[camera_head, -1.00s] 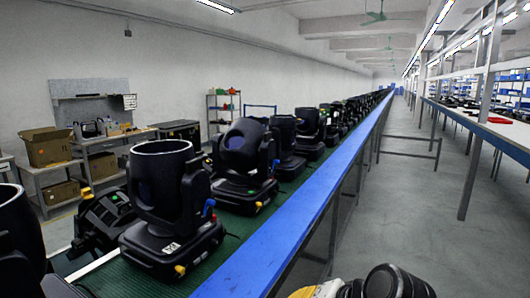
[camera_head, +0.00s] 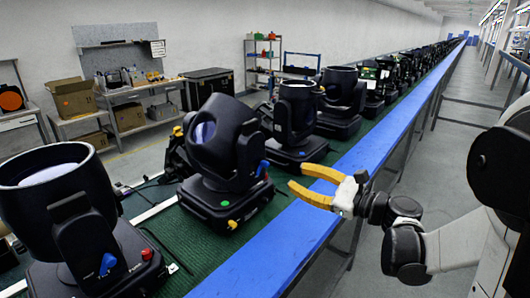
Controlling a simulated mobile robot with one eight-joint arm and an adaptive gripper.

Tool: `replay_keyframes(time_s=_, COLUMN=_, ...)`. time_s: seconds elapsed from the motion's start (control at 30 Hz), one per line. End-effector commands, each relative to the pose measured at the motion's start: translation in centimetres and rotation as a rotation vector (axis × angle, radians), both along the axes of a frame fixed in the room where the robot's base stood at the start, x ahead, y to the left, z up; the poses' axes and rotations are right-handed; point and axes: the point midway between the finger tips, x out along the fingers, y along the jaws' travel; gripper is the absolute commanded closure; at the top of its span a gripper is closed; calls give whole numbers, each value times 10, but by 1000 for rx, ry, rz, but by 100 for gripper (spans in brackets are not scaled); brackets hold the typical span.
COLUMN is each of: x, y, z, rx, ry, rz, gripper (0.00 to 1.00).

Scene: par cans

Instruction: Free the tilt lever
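Black moving-head par cans stand in a row on a green belt. The nearest par can (camera_head: 70,215), at the lower left, has a blue lever (camera_head: 107,264) low on its yoke arm and a red knob (camera_head: 146,254) on its base. The second par can (camera_head: 225,150) has its head tilted. A blue lever (camera_head: 262,168) shows on the right side of its yoke, with a green dot on its base. My gripper (camera_head: 297,178) has yellow fingers spread apart and empty. It hangs over the blue rail, to the right of the second can's lever, apart from it in the picture.
The blue rail (camera_head: 270,262) runs along the belt's right side. More par cans (camera_head: 297,125) stand further along the green belt (camera_head: 185,240). Benches with cardboard boxes (camera_head: 72,97) and a shelf stand by the left wall. The grey floor at right is open.

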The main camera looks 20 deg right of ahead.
Motion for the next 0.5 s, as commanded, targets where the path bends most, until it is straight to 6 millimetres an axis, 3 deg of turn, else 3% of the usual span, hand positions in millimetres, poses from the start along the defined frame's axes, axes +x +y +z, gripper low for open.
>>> replay_keyframes(time_s=0.17, x=15, y=11, z=-1, rx=9, ry=0, rz=2, gripper=63)
replay_keyframes(time_s=0.5, x=68, y=50, z=-2, rx=6, ry=0, rz=3, gripper=63)
